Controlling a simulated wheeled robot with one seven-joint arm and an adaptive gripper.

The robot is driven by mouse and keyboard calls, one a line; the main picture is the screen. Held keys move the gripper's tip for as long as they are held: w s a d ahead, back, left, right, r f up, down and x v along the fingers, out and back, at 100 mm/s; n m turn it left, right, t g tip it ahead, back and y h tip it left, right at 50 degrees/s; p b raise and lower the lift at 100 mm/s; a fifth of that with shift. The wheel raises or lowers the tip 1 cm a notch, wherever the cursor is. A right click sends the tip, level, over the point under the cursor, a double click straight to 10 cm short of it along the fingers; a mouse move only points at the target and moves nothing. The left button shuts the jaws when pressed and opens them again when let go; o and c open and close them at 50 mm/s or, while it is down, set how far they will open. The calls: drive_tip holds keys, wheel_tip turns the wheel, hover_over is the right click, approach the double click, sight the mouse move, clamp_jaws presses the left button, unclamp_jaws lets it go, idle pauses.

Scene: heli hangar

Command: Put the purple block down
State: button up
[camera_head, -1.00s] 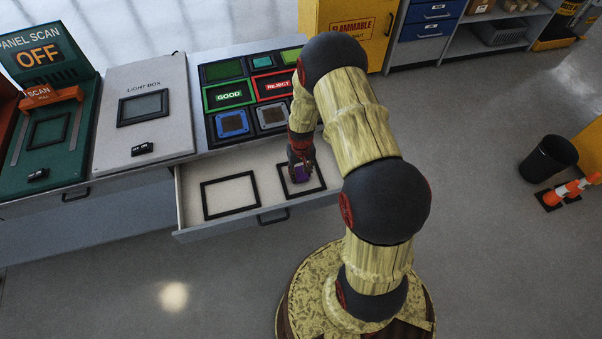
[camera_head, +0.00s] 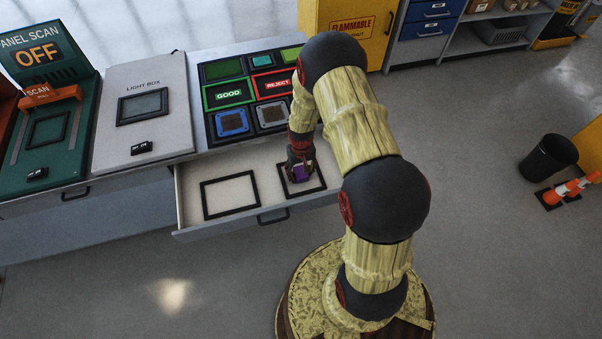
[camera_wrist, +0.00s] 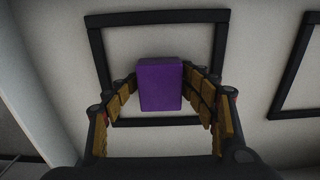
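The purple block (camera_head: 301,173) is in the open drawer (camera_head: 264,176), over the right black square outline (camera_head: 288,193). In the wrist view, the purple block (camera_wrist: 160,84) stands between the finger pads of my gripper (camera_wrist: 160,82), which close in against its two sides. The block shows inside the black outline (camera_wrist: 160,17), toward its middle. My gripper (camera_head: 300,168) points down into the drawer and partly hides the block in the head view. I cannot tell whether the block's underside touches the drawer floor.
A second, empty black outline (camera_head: 229,195) lies at the left in the drawer. The tray panel with GOOD and REJECT (camera_head: 252,93) is above the drawer. The light box (camera_head: 144,105) and panel scanner (camera_head: 46,132) stand to the left. The drawer walls surround my gripper.

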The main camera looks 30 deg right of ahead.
wheel_tip(320, 180, up, 12)
drive_tip(key=r+p, duration=0.1)
drive_tip(key=p, duration=0.1)
wheel_tip(320, 180, up, 12)
drive_tip(key=t, duration=0.1)
hover_over(301, 171)
drive_tip(key=a, duration=0.3)
drive_tip(key=s+a+r+n+t, duration=0.1)
drive_tip(key=s+a+r, duration=0.1)
drive_tip(key=r, duration=0.5)
drive_tip(key=s+a+r+n+t, duration=0.1)
drive_tip(key=s+a+r, duration=0.15)
drive_tip(key=r, duration=0.45)
drive_tip(key=s+a+r+t, duration=0.1)
drive_tip(key=s+a+r, duration=0.2)
drive_tip(key=s+r, duration=0.3)
drive_tip(key=s+a+r+n+t, duration=0.1)
drive_tip(key=s+a+r, duration=0.2)
drive_tip(key=s+r, duration=0.3)
drive_tip(key=s, duration=0.3)
drive_tip(key=shift+s+a+t, duration=0.3)
drive_tip(key=shift+a, duration=0.1)
wheel_tip(301, 171, down, 3)
drive_tip(key=b, duration=0.2)
drive_tip(key=shift+b, duration=0.3)
